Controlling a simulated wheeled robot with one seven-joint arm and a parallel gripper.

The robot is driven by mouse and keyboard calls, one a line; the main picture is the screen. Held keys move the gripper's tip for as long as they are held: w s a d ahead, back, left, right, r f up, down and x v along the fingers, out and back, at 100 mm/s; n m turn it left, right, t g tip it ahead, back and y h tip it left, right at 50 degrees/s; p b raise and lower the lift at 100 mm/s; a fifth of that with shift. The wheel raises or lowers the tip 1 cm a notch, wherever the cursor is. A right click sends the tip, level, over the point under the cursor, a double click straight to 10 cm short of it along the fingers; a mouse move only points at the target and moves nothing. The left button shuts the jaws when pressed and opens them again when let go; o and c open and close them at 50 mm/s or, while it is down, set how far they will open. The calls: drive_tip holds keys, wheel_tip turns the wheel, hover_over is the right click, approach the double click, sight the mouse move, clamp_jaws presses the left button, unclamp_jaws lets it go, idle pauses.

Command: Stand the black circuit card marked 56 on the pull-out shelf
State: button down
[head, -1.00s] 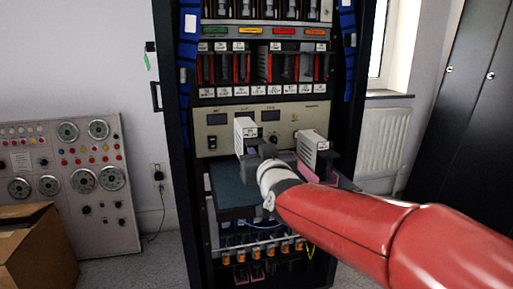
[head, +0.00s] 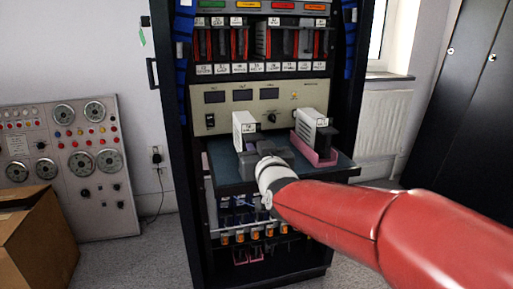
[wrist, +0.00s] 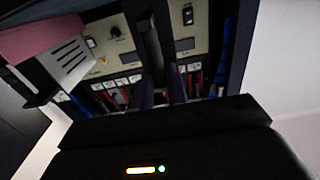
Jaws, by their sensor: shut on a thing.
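My gripper (head: 258,150) is shut on a card with a pale, labelled side (head: 243,128), upright at the left-middle of the pull-out shelf. I take it to be the card marked 56, but the number is too small to read. The gripper hides its lower part, so I cannot tell whether it touches the shelf. The pull-out shelf (head: 225,172) is a dark blue-grey surface jutting from the rack. In the wrist view the dark fingers (wrist: 160,85) point toward the rack, with a dark thing between them.
A second pale module (head: 311,128) stands in a pink holder (head: 318,154) on the shelf's right; the holder also shows in the wrist view (wrist: 40,35). A beige instrument panel (head: 265,112) is behind. A cardboard box (head: 35,240) is at lower left.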

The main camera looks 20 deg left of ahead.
drive_tip(key=shift+f+b, duration=0.55)
drive_tip(key=shift+b, duration=0.15)
drive_tip(key=c, duration=1.3)
unclamp_jaws()
drive_tip(key=shift+s, duration=0.1)
drive_tip(key=s+d+f+m+g+h, duration=0.1)
drive_tip(key=s+d+f+h, duration=0.15)
drive_tip(key=s+d, duration=0.4)
drive_tip(key=s+d+f+m+g+h, duration=0.1)
drive_tip(key=s+d+f+g+h, duration=0.15)
drive_tip(key=d, duration=0.65)
drive_tip(key=s+d+f+m+g+h, duration=0.1)
drive_tip(key=s+d+f+m+h, duration=0.15)
drive_tip(key=s+d, duration=0.4)
drive_tip(key=s+d+f+g, duration=0.1)
drive_tip(key=s+d+f, duration=0.1)
drive_tip(key=s+d, duration=0.1)
drive_tip(key=s+d+f+m+g+h, duration=0.1)
drive_tip(key=s+d+f+g, duration=0.1)
drive_tip(key=s+d+f, duration=0.1)
drive_tip(key=s+d+f+m+g+h, duration=0.1)
drive_tip(key=s+d+f+g, duration=0.1)
drive_tip(key=s+d, duration=0.3)
drive_tip(key=shift+s+d+f+p, duration=0.3)
drive_tip(key=shift+f+p, duration=0.1)
drive_tip(key=shift+f, duration=0.1)
